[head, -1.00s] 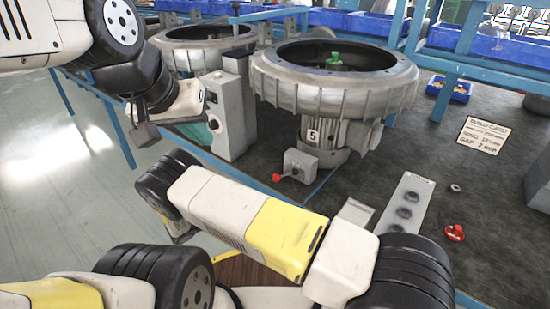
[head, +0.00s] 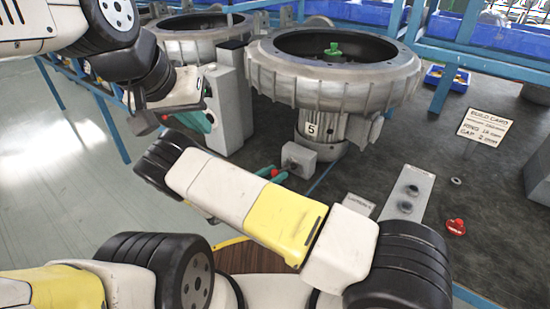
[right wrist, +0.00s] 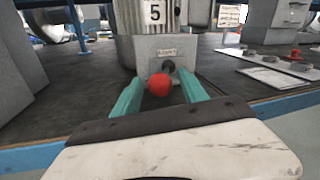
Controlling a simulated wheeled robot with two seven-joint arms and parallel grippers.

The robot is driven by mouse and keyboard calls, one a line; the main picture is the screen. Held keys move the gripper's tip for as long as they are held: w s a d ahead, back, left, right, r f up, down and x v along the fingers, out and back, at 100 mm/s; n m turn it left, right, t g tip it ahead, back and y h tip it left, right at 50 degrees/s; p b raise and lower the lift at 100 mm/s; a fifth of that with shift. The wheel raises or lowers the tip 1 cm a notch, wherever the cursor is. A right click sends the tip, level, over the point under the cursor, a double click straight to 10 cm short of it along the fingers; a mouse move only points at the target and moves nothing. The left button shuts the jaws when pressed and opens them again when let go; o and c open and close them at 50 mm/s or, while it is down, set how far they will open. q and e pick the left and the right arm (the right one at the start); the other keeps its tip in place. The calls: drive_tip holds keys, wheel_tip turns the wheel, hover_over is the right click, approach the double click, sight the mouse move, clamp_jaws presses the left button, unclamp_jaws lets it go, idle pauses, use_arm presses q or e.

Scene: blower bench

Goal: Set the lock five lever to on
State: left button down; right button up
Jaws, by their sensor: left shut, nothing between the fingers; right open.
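The lock five lever has a red knob (head: 274,172) and sticks out from a small grey box (head: 299,158) under the blower marked 5 (head: 311,129). In the right wrist view the red knob (right wrist: 159,85) is in front of the dark pivot, low and slightly left of it. My right gripper (head: 270,171) is open, its teal fingers on either side of the knob; the wrist view also shows the fingers (right wrist: 161,84). I cannot tell whether they touch it. My left gripper (head: 206,122) is shut and empty, beside a grey control box, partly hidden by its own hand.
The grey control box (head: 230,108) stands left of the lever. A second blower (head: 195,45) is behind.

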clamp_jaws()
idle(1.4)
